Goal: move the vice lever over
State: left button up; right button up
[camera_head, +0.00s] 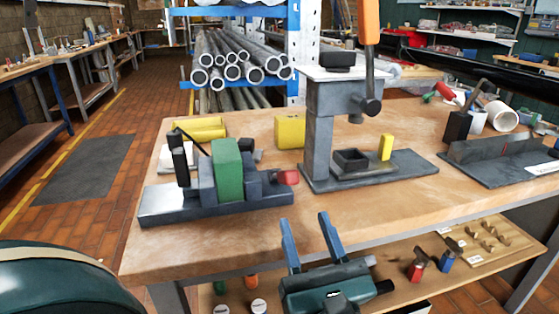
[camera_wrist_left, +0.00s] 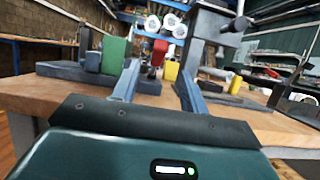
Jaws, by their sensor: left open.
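A grey vice (camera_head: 165,208) stands at the left of the wooden bench, with a green block (camera_head: 228,170) upright between its jaws. A red-ended part (camera_head: 288,177) sticks out at its right end, and a thin dark rod slants at its left. The green block (camera_wrist_left: 115,53) and red part (camera_wrist_left: 158,52) also show in the left wrist view. My left gripper (camera_head: 306,220) is open and empty, in front of the bench edge, short of the vice and to its right. In the left wrist view its fingers (camera_wrist_left: 158,70) are apart. My right gripper is not in view.
A press (camera_head: 320,130) with an orange-handled lever (camera_head: 369,25) stands right of the vice. A yellow block (camera_head: 386,147) is on its base. Another grey fixture (camera_head: 490,160) is farther right. The bench top (camera_head: 400,210) is clear along its front. A lower shelf holds small tools.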

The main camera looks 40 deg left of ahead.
aim_at(282, 177)
pick_arm(q)
jog(key=p+x, duration=0.1)
jog(key=x, duration=1.2)
jog(key=shift+s, duration=0.1)
grip_shut()
